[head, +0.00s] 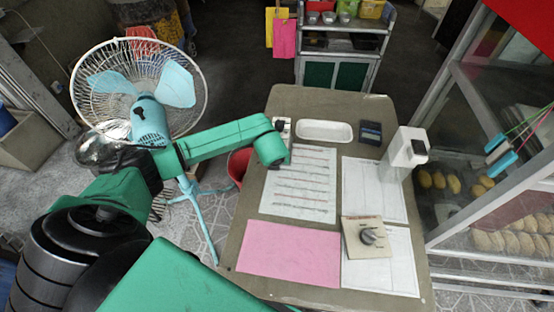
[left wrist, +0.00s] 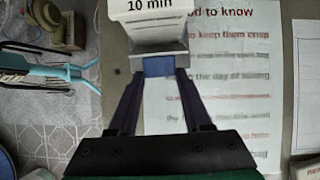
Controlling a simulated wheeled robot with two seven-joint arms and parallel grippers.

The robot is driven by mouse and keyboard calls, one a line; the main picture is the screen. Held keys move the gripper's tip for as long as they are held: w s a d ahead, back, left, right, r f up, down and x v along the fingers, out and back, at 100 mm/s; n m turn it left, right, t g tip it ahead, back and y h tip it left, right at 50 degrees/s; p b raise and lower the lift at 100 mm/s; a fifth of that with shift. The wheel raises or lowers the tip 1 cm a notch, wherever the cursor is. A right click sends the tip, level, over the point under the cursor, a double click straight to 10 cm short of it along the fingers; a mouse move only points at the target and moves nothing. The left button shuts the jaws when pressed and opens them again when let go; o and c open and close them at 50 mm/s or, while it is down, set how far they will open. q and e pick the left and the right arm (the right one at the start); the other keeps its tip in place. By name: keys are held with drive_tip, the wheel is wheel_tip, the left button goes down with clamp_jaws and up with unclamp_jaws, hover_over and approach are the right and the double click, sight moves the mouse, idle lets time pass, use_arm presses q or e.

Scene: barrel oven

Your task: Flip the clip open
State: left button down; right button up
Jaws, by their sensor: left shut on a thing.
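The clip (left wrist: 150,40) is a grey-white piece with a "10 min" label (left wrist: 150,6) at its top, in the upper left wrist view. A blue tab (left wrist: 158,66) sits at its near edge. My left gripper (left wrist: 158,74) has its two dark fingers on either side of this tab and is shut on it. In the head view my left gripper (head: 281,128) is at the table's far left, largely hidden by my green arm. The clip shows there only as a small white-and-dark shape (head: 282,122). My right gripper is not in view.
The table (head: 300,95) carries a white tray (head: 324,131), a dark blue box (head: 371,132), a white dispenser (head: 404,150), printed sheets (head: 300,180), a pink sheet (head: 290,252) and a beige board with a grey ring-shaped part (head: 368,236). A fan (head: 140,90) stands left; a glass case is right.

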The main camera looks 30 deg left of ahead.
use_arm(q)
drive_tip(key=shift+c, duration=1.6)
unclamp_jaws()
drive_tip(key=shift+r, duration=0.1)
drive_tip(key=b+v, duration=0.2)
drive_tip(key=v, duration=1.2)
drive_tip(key=shift+r, duration=0.2)
drive_tip(key=shift+s+f, duration=0.1)
drive_tip(key=shift+s, duration=0.15)
